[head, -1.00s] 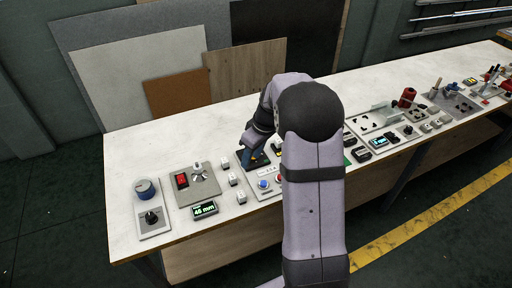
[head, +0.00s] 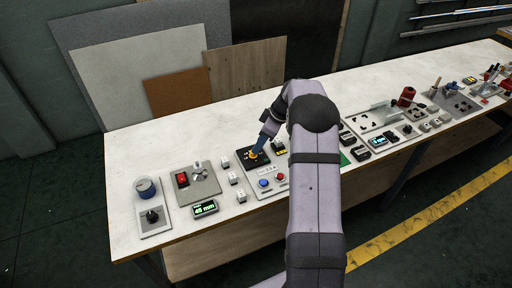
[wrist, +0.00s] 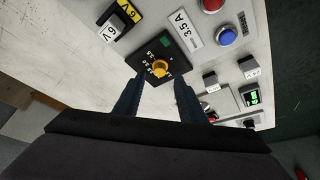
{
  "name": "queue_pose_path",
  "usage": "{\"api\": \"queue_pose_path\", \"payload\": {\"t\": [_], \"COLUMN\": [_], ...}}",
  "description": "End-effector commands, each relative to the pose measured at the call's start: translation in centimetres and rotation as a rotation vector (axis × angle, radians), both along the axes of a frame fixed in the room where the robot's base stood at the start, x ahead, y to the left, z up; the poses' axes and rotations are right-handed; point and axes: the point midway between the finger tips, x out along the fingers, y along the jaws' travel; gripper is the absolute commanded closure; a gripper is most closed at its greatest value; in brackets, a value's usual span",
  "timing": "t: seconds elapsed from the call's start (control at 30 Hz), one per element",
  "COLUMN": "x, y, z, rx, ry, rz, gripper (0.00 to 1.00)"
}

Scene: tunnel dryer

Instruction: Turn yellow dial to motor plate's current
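The yellow dial (wrist: 160,68) sits on a square black plate (wrist: 171,52) with numbers around it. It also shows in the head view (head: 254,154), just below my gripper. A white plate reading what looks like 3.5 A (wrist: 182,29) is beside the black plate; I take it as the motor plate. It also shows in the head view (head: 267,172), too small to read. My gripper (wrist: 159,78) is open, its two blue fingers apart on either side of the dial's near side. I cannot tell whether they touch it. The dial's pointer direction is unclear.
Red (wrist: 212,5) and blue (wrist: 227,35) buttons sit beside the motor plate. Yellow and white 6 V tags (wrist: 113,30) stand on the other side. A panel with a red switch (head: 182,179) and a 46 mm display (head: 204,208) lie to the left.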

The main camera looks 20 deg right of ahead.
Motion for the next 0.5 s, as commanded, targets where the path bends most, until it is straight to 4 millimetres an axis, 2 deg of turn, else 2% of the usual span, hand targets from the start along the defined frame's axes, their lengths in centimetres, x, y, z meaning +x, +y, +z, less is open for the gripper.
{"api": "queue_pose_path", "payload": {"t": [0.3, 0.5], "x": [1.0, 1.1], "y": [1.0, 1.2], "z": [-3.2, -3.9], "rx": [0.001, -0.001], "ry": [0.001, -0.001], "rz": [0.001, 0.0], "gripper": [0.63, 0.63]}}
